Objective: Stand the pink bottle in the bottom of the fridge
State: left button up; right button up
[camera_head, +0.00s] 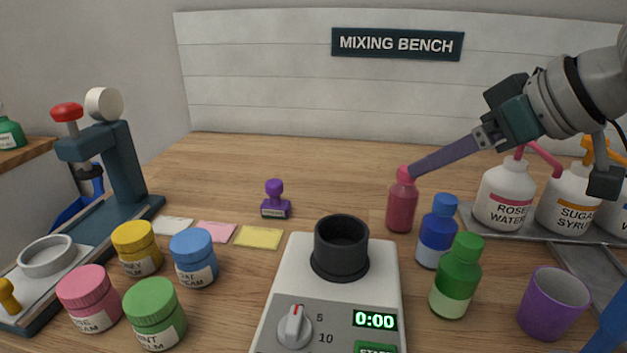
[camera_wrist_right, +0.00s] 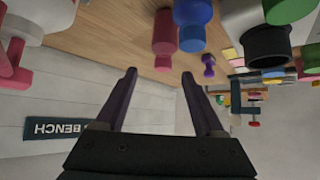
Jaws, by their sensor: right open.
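The pink bottle (camera_head: 401,208) stands upright on the wooden bench, behind the blue bottle and to the right of the black cup. My right gripper (camera_head: 414,168) reaches in from the right, its fingertips close to the bottle's cap in the head view. In the right wrist view the gripper (camera_wrist_right: 160,77) is open, with nothing between its fingers. The pink bottle (camera_wrist_right: 165,40) lies beyond the fingertips there, roughly in line with the gap. Whether a finger touches the cap I cannot tell. The fridge and my left gripper are not in view.
A blue bottle (camera_head: 437,232) and green bottle (camera_head: 456,278) stand close in front. Pump bottles (camera_head: 505,195) on a tray are right. A black cup (camera_head: 341,250) sits on a white timer machine (camera_head: 272,302). A purple stamp (camera_head: 275,200) stands left; bench behind is clear.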

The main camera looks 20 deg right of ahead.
aim_at(407, 178)
jog(key=x, duration=0.6)
jog(key=shift+w+a+f+b, duration=0.1)
jog(key=shift+a+f+b, duration=0.15)
jog(key=shift+a+b, duration=0.1)
jog(key=shift+d, duration=0.1)
grip_shut()
